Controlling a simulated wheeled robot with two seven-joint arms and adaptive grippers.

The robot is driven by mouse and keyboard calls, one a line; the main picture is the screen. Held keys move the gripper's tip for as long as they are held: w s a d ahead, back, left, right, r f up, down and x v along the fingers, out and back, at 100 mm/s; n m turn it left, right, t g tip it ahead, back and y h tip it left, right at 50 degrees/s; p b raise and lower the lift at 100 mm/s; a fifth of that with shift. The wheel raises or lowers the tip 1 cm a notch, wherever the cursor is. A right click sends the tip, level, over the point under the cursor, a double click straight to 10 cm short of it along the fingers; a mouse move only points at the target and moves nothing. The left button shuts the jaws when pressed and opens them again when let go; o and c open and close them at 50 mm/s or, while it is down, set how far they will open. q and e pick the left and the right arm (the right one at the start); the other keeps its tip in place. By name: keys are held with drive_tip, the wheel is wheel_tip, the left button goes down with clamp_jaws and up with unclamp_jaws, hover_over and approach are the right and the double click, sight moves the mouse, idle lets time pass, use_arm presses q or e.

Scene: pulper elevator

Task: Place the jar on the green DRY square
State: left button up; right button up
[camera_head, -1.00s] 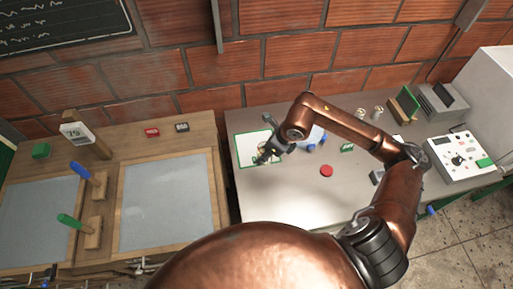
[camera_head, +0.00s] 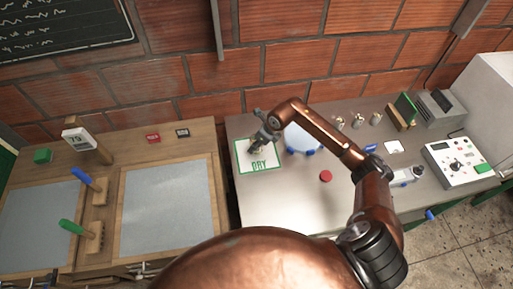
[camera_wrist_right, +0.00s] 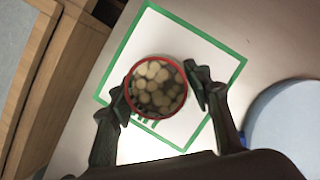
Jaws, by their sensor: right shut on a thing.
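The jar (camera_wrist_right: 156,88) has a red rim and pale round pieces inside; the right wrist view looks down into it. My right gripper (camera_wrist_right: 160,86) is shut on it, with a finger at each side. The green-bordered white DRY square (camera_wrist_right: 150,30) lies under the jar, which is over its inner area. I cannot tell whether the jar's base touches it. My left gripper is not in view.
A pale round plate (camera_head: 303,137) with blue knobs is just right of the square. A red button (camera_head: 326,176) is nearer the front. Several jars (camera_head: 357,121) stand at the back, and a control box (camera_head: 462,160) at right. A wooden bench (camera_head: 215,200) adjoins the left edge.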

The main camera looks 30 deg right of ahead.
drive_tip(key=shift+w+f, duration=0.15)
drive_tip(key=shift+f, duration=1.5)
drive_tip(key=shift+f, duration=0.15)
drive_tip(key=o, duration=1.4)
drive_tip(key=v, duration=1.2)
drive_tip(key=shift+d, duration=0.1)
